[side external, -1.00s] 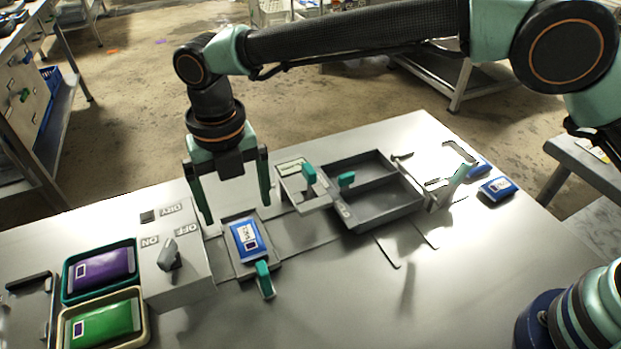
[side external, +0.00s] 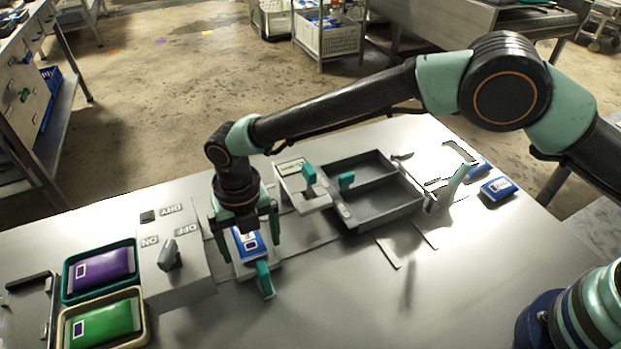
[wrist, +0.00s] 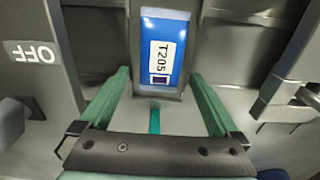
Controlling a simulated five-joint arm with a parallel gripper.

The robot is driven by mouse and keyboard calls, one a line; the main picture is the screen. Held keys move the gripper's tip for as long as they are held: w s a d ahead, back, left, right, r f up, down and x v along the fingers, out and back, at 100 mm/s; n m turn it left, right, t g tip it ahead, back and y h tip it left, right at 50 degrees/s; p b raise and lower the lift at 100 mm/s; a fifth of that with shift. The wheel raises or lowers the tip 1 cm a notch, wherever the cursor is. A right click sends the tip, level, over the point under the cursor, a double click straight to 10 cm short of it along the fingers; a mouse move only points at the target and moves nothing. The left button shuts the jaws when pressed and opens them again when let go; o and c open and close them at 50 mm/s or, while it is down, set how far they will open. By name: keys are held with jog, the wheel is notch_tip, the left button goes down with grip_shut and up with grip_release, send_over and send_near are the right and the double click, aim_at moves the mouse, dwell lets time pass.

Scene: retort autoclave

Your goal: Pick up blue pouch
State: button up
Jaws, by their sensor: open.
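A blue pouch (side external: 250,246) with a white label lies on a small grey tray that has a teal handle (side external: 264,279). In the wrist view the pouch (wrist: 178,72) reads T205 and sits near the top middle. My gripper (side external: 249,238) is open and low over the pouch, with one finger at each side. In the wrist view the two green fingers of my gripper (wrist: 160,77) are spread on either side of the pouch's lower end and hold nothing. My wrist hides the far part of the pouch in the side view.
A box with an ON/OFF and DRY switch (side external: 168,254) stands close left. Purple (side external: 100,269) and green (side external: 103,322) pouches lie in trays further left. A grey two-compartment tray (side external: 372,216) is right, and more blue pouches (side external: 497,188) lie far right. The front table is clear.

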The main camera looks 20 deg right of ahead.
jog(key=c, duration=1.5)
jog(key=shift+o, duration=0.2)
jog(key=shift+r, duration=0.15)
